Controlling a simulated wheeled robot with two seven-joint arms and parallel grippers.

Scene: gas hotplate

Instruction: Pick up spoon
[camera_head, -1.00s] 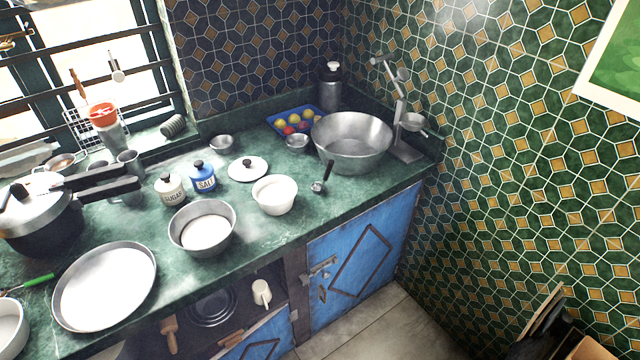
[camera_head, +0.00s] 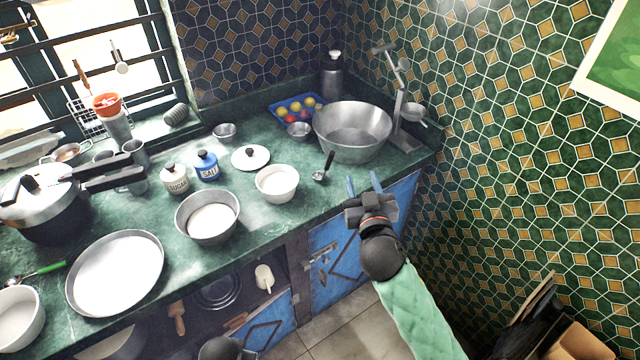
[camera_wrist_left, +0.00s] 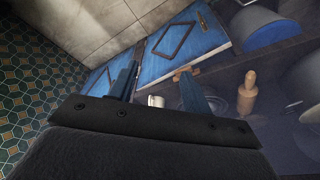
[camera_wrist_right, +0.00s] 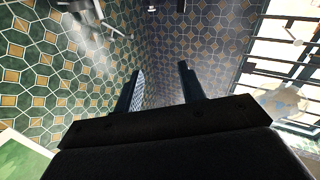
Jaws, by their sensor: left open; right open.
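A small metal spoon with a black handle (camera_head: 325,167) lies on the green counter, right of the white bowl and in front of the large metal basin. A second utensil with a green handle (camera_head: 45,271) lies at the far left by the round tray. My right gripper (camera_head: 364,182) is open and empty, near the counter's front edge, right of and nearer than the black-handled spoon. Its open fingers also show in the right wrist view (camera_wrist_right: 160,72), with tiled walls beyond. My left gripper (camera_wrist_left: 158,82) is open and empty, facing the lower cabinets; only a dark part of that arm shows in the head view.
A white bowl (camera_head: 277,183), a metal bowl of white contents (camera_head: 208,217), a large basin (camera_head: 352,132) and sugar and salt jars stand around the counter. A round tray (camera_head: 115,274) and pressure cooker (camera_head: 40,205) are at left. A blue cabinet door (camera_head: 340,250) is below.

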